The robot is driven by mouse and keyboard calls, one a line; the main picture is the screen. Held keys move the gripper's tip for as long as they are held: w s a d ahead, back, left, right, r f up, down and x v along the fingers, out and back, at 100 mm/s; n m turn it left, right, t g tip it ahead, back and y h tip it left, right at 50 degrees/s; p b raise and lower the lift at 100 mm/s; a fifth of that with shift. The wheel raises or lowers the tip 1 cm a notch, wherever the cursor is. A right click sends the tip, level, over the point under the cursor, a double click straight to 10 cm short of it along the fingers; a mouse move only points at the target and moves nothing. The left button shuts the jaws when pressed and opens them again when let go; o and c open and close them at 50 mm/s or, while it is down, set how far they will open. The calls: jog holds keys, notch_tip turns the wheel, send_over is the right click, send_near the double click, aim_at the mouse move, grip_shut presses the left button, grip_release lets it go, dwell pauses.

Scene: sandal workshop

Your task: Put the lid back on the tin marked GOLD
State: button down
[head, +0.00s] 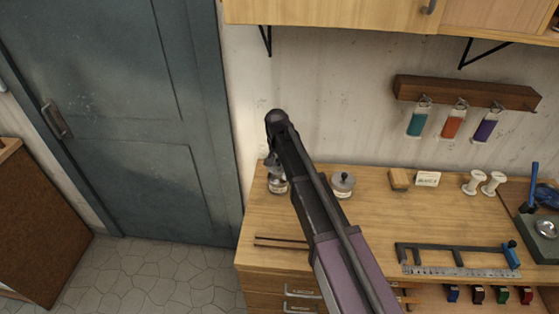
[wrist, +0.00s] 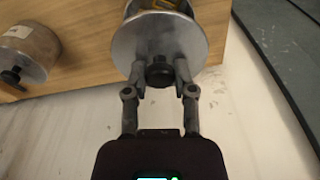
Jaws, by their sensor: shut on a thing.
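My gripper (wrist: 160,66) is shut on the black knob of a round grey metal lid (wrist: 160,38). In the head view, my gripper (head: 272,161) is over a small labelled tin (head: 278,186) at the back left of the bench, partly hidden by my arm. In the wrist view, part of a tin (wrist: 132,7) with a yellowish patch shows beyond the lid. I cannot read its label, nor tell whether the lid is seated on the rim or held just above it.
A second tin (head: 342,186), with a knobbed lid on, stands to the right; it also shows in the wrist view (wrist: 34,48). Thin dark rods (head: 281,242) lie near the front edge.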

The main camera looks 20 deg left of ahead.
aim_at(279, 166)
jog(key=shift+f+b, duration=2)
jog(key=shift+f, duration=0.3)
jog(key=shift+f, duration=0.2)
dwell(0.8)
jog(key=shift+c, duration=1.8)
grip_release()
jog(key=o, duration=0.4)
jog(key=shift+c, duration=0.2)
jog(key=shift+r, duration=0.15)
jog(key=shift+r+p, duration=3.35)
jog(key=shift+r, duration=0.05)
